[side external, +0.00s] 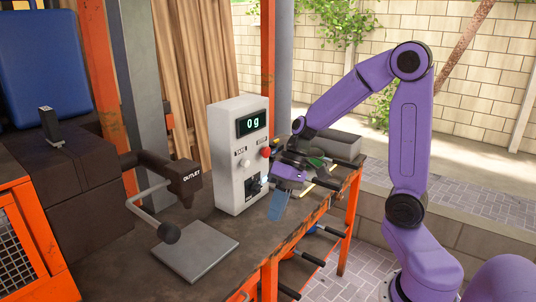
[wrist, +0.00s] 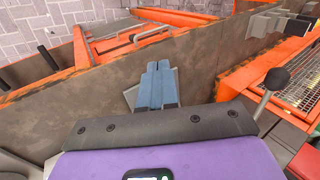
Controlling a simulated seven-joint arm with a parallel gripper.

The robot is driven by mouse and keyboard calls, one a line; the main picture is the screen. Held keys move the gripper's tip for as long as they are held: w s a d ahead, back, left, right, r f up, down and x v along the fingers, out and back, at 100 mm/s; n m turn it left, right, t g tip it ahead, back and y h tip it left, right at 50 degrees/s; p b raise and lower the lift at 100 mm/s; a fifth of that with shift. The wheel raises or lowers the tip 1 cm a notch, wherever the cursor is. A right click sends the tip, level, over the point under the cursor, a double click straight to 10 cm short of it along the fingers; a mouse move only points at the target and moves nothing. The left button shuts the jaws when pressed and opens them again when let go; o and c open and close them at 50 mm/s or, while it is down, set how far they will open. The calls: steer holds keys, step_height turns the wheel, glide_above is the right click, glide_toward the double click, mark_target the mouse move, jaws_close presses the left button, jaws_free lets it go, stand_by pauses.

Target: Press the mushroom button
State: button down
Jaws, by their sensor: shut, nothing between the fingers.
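The red mushroom button (side external: 266,152) sits on the upper right of the front of a white control box (side external: 227,160). The box display (side external: 252,123) reads "0 g", and a pale round button (side external: 245,163) and a black switch are lower on the same face. My gripper (side external: 275,214) is in front of the box, below and to the right of the red button and apart from it. Its blue fingers are together and empty, pointing down over the bench edge. In the wrist view the closed fingers (wrist: 158,66) show over the bench, and the mushroom button is not visible.
A dark outlet machine (side external: 155,165) with a ball-ended lever (side external: 168,233) stands left of the box. A grey square plate (side external: 195,252) lies on the bench below the outlet. Tools and a grey case (side external: 333,145) lie behind my gripper. Black-handled tools hang under the bench edge.

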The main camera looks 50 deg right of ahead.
mark_target(265, 152)
steer(key=w+d+m+t, duration=0.3)
steer(key=d, duration=0.6)
steer(key=w+d+m+t+h, duration=0.1)
steer(key=w+d+m+t, duration=0.1)
steer(key=d, duration=0.7)
steer(key=w+d+f+m+t+h, duration=0.1)
steer(key=w+d+m+t, duration=0.2)
steer(key=d+m, duration=0.3)
steer(key=w+d, duration=0.1)
steer(key=d, duration=0.2)
steer(key=shift+w+d+t, duration=0.25)
steer(key=shift+d+t, duration=0.05)
steer(key=shift+d, duration=0.1)
steer(key=w, duration=0.8)
steer(key=shift+w, duration=0.4)
steer(key=shift+w, duration=0.1)
steer(key=shift+w, duration=0.35)
